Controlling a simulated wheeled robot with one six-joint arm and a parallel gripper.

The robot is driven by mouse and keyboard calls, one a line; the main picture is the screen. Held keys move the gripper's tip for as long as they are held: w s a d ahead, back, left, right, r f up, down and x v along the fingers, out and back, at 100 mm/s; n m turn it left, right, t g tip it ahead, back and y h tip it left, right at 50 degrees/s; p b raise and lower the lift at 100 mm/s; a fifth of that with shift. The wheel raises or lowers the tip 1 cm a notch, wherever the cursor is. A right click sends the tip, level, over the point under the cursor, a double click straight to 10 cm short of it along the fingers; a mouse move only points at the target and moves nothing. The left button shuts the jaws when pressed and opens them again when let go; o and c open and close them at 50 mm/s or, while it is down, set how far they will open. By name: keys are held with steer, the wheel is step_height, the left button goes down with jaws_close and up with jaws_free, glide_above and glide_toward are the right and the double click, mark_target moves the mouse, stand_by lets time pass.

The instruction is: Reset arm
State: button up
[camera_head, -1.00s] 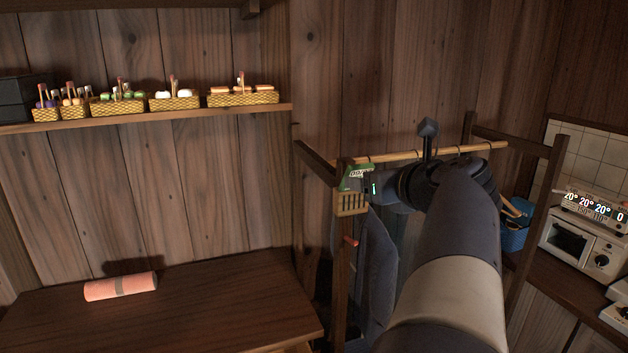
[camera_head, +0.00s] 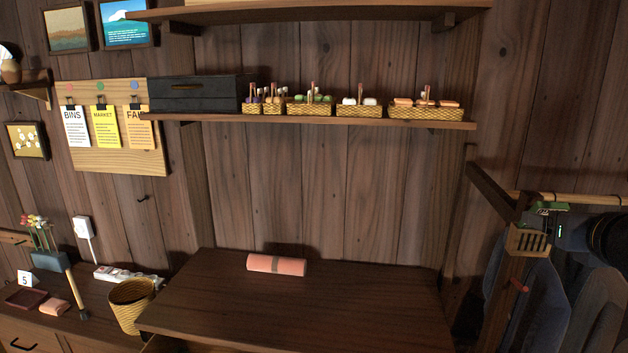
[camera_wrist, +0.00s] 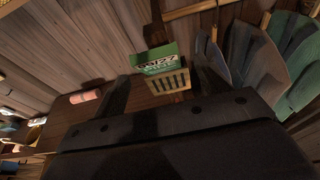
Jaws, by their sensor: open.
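My gripper (camera_head: 562,233) is at the right edge of the head view, beside a clothes rack's post. In the wrist view my gripper (camera_wrist: 160,78) has its two dark fingers spread apart with nothing held between them. A green card (camera_wrist: 155,60) with pale digits stands in a small slatted wooden holder (camera_wrist: 168,83), beyond the fingers. In the head view the green card (camera_head: 548,208) and the holder (camera_head: 528,240) are at the rack post, just left of the gripper. Most of my arm is cut off by the right edge.
A dark wooden table (camera_head: 300,315) carries a pink roll (camera_head: 276,264) and is otherwise clear. A wall shelf (camera_head: 330,121) holds a black box (camera_head: 200,95) and several small baskets. Clothes (camera_head: 535,300) hang on the rack at right. A woven bin (camera_head: 130,300) is at lower left.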

mark_target(534, 194)
steer(key=x, duration=0.7)
steer(key=shift+p, duration=0.35)
step_height(534, 194, up, 3)
steer(key=shift+w+f+p, duration=0.1)
steer(key=shift+w+p, duration=0.1)
steer(key=shift+p, duration=0.15)
steer(key=shift+d+r, duration=0.1)
steer(key=shift+r, duration=0.4)
steer(key=shift+f, duration=0.15)
